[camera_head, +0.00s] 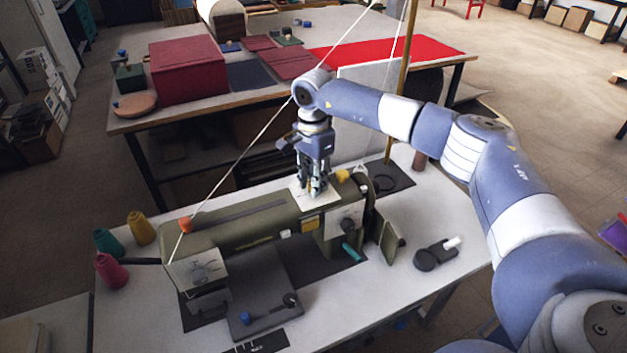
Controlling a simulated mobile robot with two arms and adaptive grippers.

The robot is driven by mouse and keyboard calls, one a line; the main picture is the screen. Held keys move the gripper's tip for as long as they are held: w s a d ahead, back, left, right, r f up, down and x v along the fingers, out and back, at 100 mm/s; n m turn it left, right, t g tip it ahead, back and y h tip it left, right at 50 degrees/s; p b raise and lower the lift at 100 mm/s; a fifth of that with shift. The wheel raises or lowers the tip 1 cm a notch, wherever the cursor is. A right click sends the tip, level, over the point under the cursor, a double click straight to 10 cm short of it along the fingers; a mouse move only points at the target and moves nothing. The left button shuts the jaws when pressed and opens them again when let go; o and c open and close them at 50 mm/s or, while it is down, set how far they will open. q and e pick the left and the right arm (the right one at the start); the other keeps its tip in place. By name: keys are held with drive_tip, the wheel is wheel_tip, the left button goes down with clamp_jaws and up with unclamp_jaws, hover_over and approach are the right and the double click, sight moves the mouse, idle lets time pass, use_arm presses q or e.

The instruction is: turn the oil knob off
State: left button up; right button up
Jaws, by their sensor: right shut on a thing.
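The olive-green sewing machine (240,228) stands on the white table. My right gripper (315,190) points straight down over a white plate (325,200) on top of the machine's right end. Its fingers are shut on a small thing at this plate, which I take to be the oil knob. The fingers hide the knob almost fully, so its turn position cannot be made out. My left gripper is not in view.
A yellow knob (342,176) sits just right of my right gripper. Thread cones (142,228) stand at the table's left. A black clamp-like part (434,254) lies at the right. Behind is a table with a dark red box (187,70). White cords cross near my arm.

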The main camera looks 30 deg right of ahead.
drive_tip(key=m+b, duration=0.1)
drive_tip(key=m, duration=0.2)
drive_tip(key=shift+f+b, duration=0.1)
drive_tip(key=shift+b, duration=0.2)
drive_tip(key=m+b, duration=0.2)
drive_tip(key=m, duration=0.3)
drive_tip(key=m+b, duration=0.1)
drive_tip(key=m, duration=0.3)
drive_tip(key=shift+m, duration=0.4)
drive_tip(key=shift+r+m+b, duration=0.2)
drive_tip(key=shift+m+b, duration=0.15)
drive_tip(key=shift+m, duration=1.85)
drive_tip(key=o, duration=1.1)
wheel_tip(320, 180, up, 12)
